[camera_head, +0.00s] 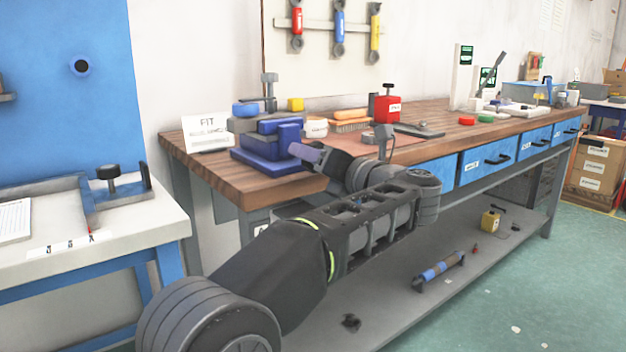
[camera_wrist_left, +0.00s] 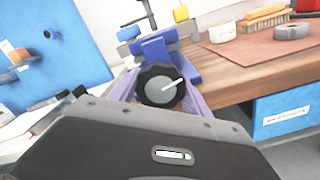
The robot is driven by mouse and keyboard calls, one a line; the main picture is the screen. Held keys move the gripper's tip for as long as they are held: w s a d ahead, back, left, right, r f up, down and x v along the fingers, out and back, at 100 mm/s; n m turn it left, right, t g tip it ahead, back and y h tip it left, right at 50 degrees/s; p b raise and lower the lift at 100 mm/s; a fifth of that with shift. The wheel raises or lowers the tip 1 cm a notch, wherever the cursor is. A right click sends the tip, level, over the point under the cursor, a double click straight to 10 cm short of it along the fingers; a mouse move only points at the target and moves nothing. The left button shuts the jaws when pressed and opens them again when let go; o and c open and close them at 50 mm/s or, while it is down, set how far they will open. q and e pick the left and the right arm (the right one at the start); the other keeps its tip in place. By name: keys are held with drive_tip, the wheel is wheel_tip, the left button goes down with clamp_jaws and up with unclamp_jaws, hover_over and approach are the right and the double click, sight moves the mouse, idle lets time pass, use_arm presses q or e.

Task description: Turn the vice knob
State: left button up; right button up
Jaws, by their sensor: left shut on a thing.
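The blue vice (camera_head: 258,158) stands on the near left corner of the wooden workbench (camera_head: 230,186). In the left wrist view, the vice (camera_wrist_left: 154,50) shows just beyond its round black knob (camera_wrist_left: 160,86), which has a white pointer line slanting up to the right. My left gripper (camera_head: 300,150) is at the front of the vice. Its purple fingers lie on either side of the knob, shut on it. In the head view the knob is hidden by the gripper. My right gripper is not in view.
A white sign (camera_head: 206,134) stands left of the vice. A brush (camera_head: 351,125), a white bowl (camera_head: 316,128) and a red box (camera_head: 386,108) sit to its right. Blue drawers (camera_head: 484,163) run under the bench top. A second table (camera_head: 110,225) stands at left.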

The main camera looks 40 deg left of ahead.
use_arm(q)
drive_tip(key=shift+f+n+b, duration=0.35)
drive_tip(key=shift+n+b, duration=0.65)
drive_tip(key=shift+b, duration=0.1)
drive_tip(key=shift+r+n+b, duration=0.15)
drive_tip(key=shift+n+b, duration=0.3)
drive_tip(key=shift+n, duration=0.05)
drive_tip(key=o, duration=1.4)
drive_tip(key=shift+r, duration=0.15)
drive_tip(key=shift+d, duration=0.15)
